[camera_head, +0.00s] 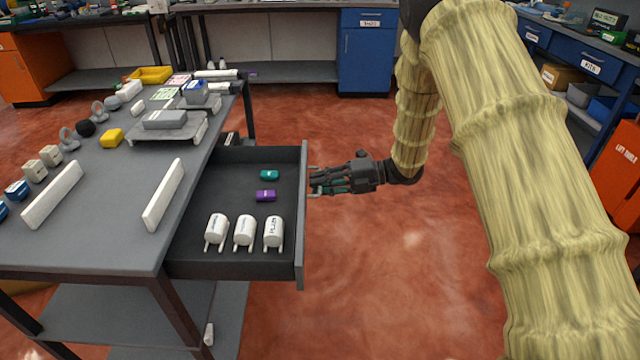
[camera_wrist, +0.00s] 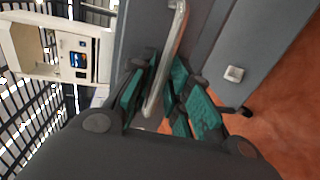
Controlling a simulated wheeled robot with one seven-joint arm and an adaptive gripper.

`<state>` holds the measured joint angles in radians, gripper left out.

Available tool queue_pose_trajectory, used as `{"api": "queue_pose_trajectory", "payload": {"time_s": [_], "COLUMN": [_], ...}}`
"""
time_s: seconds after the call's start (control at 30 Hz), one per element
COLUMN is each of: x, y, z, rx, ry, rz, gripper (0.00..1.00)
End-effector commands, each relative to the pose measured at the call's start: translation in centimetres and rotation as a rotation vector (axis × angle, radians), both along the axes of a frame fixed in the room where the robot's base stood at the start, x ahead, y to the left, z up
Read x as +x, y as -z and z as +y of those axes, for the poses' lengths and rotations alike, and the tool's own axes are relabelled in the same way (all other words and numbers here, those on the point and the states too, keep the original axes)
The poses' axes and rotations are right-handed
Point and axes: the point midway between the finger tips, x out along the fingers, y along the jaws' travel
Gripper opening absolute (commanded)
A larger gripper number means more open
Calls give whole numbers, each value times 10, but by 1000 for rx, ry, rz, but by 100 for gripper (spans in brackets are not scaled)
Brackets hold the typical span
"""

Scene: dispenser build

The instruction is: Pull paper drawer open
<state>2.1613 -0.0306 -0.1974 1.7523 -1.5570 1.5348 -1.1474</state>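The dark grey paper drawer (camera_head: 220,180) is pulled well out of the right side of the grey workbench (camera_head: 110,235) in the head view. Three white cylinders with printed labels stand at its near end, and a teal item (camera_head: 269,175) and a purple item (camera_head: 265,196) lie farther in. My gripper (camera_head: 322,184) is at the outer face of the drawer front. In the wrist view, its teal-padded fingers lie on both sides of the metal drawer handle (camera_wrist: 167,60) and appear closed on it. The fingers partly hide the handle in the head view.
Open red floor (camera_head: 400,270) lies right of the drawer. A blue cabinet (camera_head: 366,50) stands at the back.

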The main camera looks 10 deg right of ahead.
Motion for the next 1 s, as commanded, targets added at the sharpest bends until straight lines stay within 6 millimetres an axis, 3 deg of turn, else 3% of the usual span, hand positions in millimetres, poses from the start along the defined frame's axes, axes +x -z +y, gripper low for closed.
{"api": "queue_pose_trajectory", "payload": {"time_s": [0.6, 0.8, 1.0], "x": [-11, -13, -13], "y": [-20, -22, -23], "z": [-95, -110, -113], "rx": [1, 0, 0], "ry": [0, -1, -1], "rz": [1, 1, 1], "gripper": [18, 18, 18]}}
